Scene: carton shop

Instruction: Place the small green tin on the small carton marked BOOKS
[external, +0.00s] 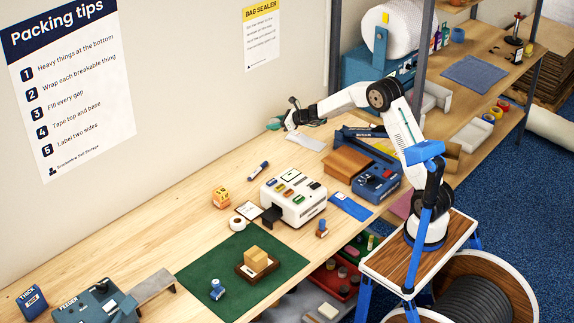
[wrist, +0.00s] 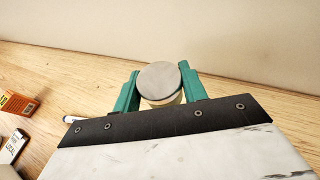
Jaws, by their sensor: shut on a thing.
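My gripper (wrist: 160,88) is shut on a round thing (wrist: 159,76) with a flat grey top and a pale cream side, held between its two teal fingers. I cannot tell whether this is the green tin. In the external view my gripper (external: 275,124) is raised above the back of the bench, close to the wall, and what it holds is too small to make out. A small brown carton (external: 258,258) stands on a dark wooden tray on the green mat. No BOOKS marking is readable on it.
A white machine (external: 293,198) with coloured buttons stands mid-bench. An orange box (external: 221,196), a tape roll (external: 237,223) and a blue-handled stamp (external: 217,289) are nearby. The bench between the wall and the white machine is mostly clear.

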